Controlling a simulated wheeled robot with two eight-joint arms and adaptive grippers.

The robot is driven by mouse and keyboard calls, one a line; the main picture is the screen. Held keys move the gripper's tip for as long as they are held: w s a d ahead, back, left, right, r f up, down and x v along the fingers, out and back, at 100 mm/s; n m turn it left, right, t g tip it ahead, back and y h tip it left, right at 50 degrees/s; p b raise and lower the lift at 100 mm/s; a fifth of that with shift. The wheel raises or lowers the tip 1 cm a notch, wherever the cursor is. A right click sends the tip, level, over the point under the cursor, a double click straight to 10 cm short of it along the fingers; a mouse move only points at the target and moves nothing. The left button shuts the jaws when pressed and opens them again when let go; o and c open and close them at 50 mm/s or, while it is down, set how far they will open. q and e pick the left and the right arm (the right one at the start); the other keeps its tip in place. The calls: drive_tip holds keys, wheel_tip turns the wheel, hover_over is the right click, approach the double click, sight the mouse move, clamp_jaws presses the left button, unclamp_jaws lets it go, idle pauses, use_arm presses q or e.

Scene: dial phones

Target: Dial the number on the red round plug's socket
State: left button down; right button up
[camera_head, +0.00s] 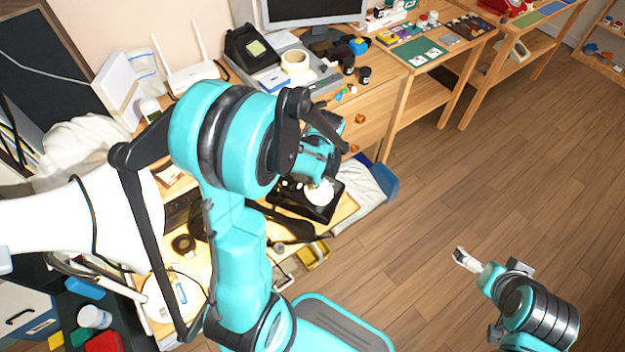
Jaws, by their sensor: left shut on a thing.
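A black phone (293,205) with a round white dial (321,194) sits on the wooden desk, partly behind my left arm. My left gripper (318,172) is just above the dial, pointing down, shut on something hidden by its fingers. I cannot tell whether it touches the dial. My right gripper (467,260) is low over the floor at the lower right, away from the desk; its finger opening is too small to make out. I cannot make out a red round plug, its socket or a number.
Another black phone (248,46) stands near a tape roll (296,63) at the back. A white router (192,76) is at the left. A red object (505,6) sits on a far table. A grey-blue cloth bundle (372,185) lies beside the desk. The wooden floor (500,180) at right is clear.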

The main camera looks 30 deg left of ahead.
use_arm(q)
drive_tip(key=shift+a+f+b, duration=0.15)
drive_tip(key=shift+f+b, duration=0.25)
drive_tip(key=shift+f, duration=0.05)
drive_tip(key=shift+w+a, duration=0.1)
idle(0.4)
drive_tip(key=shift+w+a+r, duration=0.1)
drive_tip(key=shift+w+a, duration=0.1)
drive_tip(key=shift+w, duration=0.3)
drive_tip(key=shift+w+a, duration=0.1)
drive_tip(key=shift+w, duration=0.45)
drive_tip(key=shift+w, duration=0.1)
